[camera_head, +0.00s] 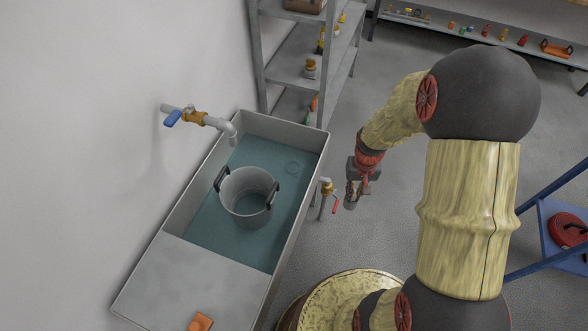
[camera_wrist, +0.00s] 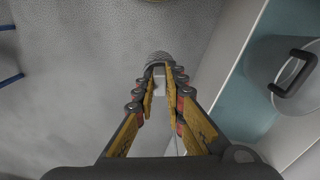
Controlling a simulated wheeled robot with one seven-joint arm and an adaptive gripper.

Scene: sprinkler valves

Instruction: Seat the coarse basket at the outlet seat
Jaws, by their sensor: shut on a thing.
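My gripper (camera_head: 361,185) hangs over the floor just right of the trough (camera_head: 322,140), its fingers closed around a small grey, ridged piece, which I take to be the coarse basket (camera_wrist: 160,58). In the wrist view my gripper (camera_wrist: 160,82) points at it, and the fingers hide part of it. A faint round ring (camera_head: 291,167) shows on the trough floor toward the far right corner; I cannot tell whether it is the outlet seat. The gripper and the held piece are outside the trough wall.
A grey pail (camera_head: 243,212) with dark handles stands in the trough. A tap with a blue lever (camera_head: 190,117) reaches over it from the wall. A valve with a red lever (camera_head: 328,190) is close left of my gripper. Shelves (camera_head: 300,75) stand behind.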

